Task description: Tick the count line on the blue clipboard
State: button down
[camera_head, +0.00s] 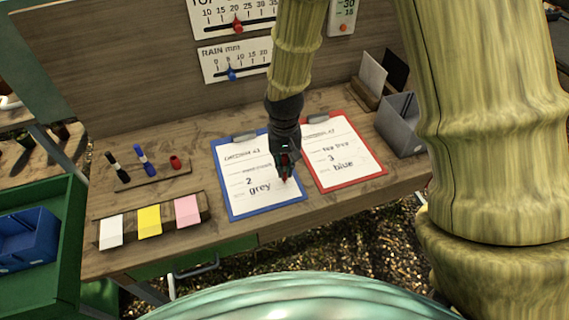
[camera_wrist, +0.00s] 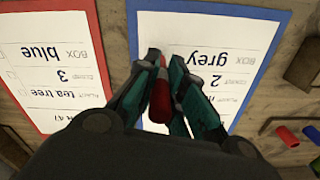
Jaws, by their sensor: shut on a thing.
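The blue clipboard (camera_head: 224,192) lies on the bench with a white sheet reading "2" and "grey". It also shows upside down in the wrist view (camera_wrist: 284,32). My gripper (camera_head: 285,160) is over the right side of this sheet. In the wrist view my gripper (camera_wrist: 164,82) is shut on a red marker (camera_wrist: 158,106), which points down at the paper near the word "grey". I cannot tell whether the tip touches the sheet. The count line lies beside the "2"; I see no clear tick there. My gripper hides part of the sheet's right side.
A red clipboard (camera_head: 348,187) reading "3" and "blue" lies close on the right. At left are a black marker (camera_head: 117,167), a blue marker (camera_head: 145,160), a red cap (camera_head: 175,162), and white, yellow and pink blocks. A grey bin (camera_head: 400,125) stands at right.

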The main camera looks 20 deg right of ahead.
jog(key=shift+s+d+p, duration=0.2)
jog(key=shift+s+p, duration=0.05)
jog(key=shift+p, duration=0.2)
dwell(0.6)
jog(key=shift+w+d+p, duration=0.3)
jog(key=shift+w+d, duration=0.05)
jog(key=shift+w, duration=0.25)
dwell(0.8)
jog(key=shift+r+p, duration=0.2)
jog(key=shift+p, duration=0.2)
dwell(0.6)
notch_tip(320, 180, up, 3)
jog(key=shift+f+p, duration=0.15)
jog(key=shift+p, duration=1.1)
